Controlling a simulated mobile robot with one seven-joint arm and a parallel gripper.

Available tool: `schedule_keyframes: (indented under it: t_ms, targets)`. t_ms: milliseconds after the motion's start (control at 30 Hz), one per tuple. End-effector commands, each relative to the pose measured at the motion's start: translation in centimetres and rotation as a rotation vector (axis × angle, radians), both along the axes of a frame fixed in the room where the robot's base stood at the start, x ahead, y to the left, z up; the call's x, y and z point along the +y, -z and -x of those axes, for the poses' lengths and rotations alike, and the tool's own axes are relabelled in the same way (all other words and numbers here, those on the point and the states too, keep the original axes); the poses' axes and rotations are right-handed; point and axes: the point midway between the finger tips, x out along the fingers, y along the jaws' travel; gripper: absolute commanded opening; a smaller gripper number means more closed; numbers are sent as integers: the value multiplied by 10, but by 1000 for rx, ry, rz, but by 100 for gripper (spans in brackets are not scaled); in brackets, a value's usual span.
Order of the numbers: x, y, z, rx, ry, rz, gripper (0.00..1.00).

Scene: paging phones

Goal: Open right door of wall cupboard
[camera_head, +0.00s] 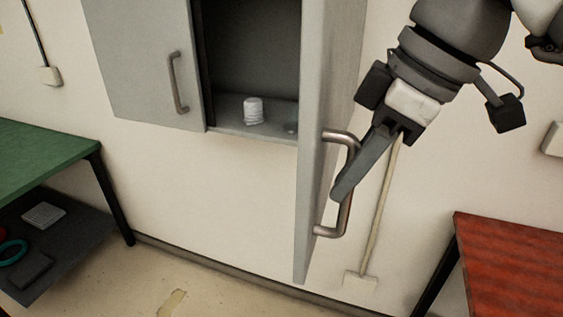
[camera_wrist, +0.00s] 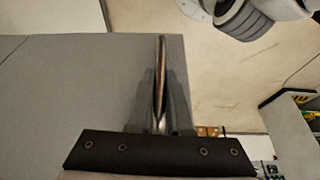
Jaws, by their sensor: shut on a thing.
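The wall cupboard (camera_head: 245,55) is grey. Its right door (camera_head: 312,150) stands swung well out from the cupboard, its edge toward me, and the right half of the interior shows. The door's metal bar handle (camera_head: 345,220) is on its outer face, to the right. My gripper (camera_head: 345,188) is shut on this handle, with the fingers crossing the bar. In the wrist view the handle (camera_wrist: 161,85) runs between the fingers, with the grey door panel (camera_wrist: 75,85) beside it. The left door (camera_head: 140,60) is closed.
A white object (camera_head: 253,110) stands on the cupboard floor. A green-topped table (camera_head: 40,155) is at the left and a red-brown table (camera_head: 515,260) at the lower right. A pale conduit (camera_head: 381,215) runs down the wall behind my gripper. The floor between the tables is clear.

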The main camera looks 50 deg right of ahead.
Motion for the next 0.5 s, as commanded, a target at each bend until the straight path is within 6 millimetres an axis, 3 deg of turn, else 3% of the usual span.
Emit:
schedule_keyframes:
  t_ms: [200, 500]
  targets:
    - [-16, -1, 22, -1, 2, -1, 0]
    - [-24, -1, 31, -1, 2, 0, 0]
